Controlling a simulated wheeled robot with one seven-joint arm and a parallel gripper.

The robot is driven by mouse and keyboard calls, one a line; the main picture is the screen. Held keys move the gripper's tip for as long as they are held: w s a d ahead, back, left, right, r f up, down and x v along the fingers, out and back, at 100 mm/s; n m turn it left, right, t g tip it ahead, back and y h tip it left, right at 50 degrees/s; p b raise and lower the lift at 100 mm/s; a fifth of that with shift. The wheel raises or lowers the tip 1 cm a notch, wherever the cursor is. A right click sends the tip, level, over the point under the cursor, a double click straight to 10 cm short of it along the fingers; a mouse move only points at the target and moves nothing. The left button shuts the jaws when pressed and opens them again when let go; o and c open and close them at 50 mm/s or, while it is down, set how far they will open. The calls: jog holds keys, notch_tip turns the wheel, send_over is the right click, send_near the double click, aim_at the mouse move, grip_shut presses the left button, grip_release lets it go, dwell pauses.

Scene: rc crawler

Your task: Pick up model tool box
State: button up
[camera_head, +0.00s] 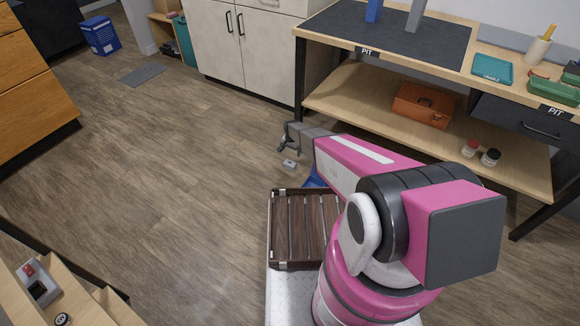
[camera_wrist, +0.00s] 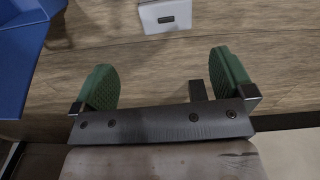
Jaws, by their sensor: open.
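A small pale grey box with a dark slot (camera_head: 290,164) lies on the wood floor. It also shows at the top of the wrist view (camera_wrist: 165,15), beyond my fingertips and cut off by the frame edge; I cannot tell for sure that it is the model tool box. An orange case (camera_head: 424,105) with a dark round mark stands on the bench's lower shelf and also looks like a tool box. My gripper (camera_head: 290,136) is open and empty, above the floor near the small grey box. Its green-padded fingers (camera_wrist: 165,80) are apart with only floor between them.
A slatted dark wooden tray (camera_head: 306,266) sits in front of my arm. A blue object (camera_head: 314,180) is partly hidden by my arm and shows close in the wrist view (camera_wrist: 18,70). The bench (camera_head: 345,85) stands to the right. The floor at left is mostly clear.

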aim_at(290, 162)
jog(key=f, duration=0.2)
jog(key=w+a+f, duration=0.1)
jog(key=shift+f, duration=0.2)
jog(key=f, duration=1)
jog(key=shift+s+d, duration=0.1)
jog(key=shift+s, duration=0.15)
jog(key=shift+r, duration=0.1)
jog(key=c, duration=0.8)
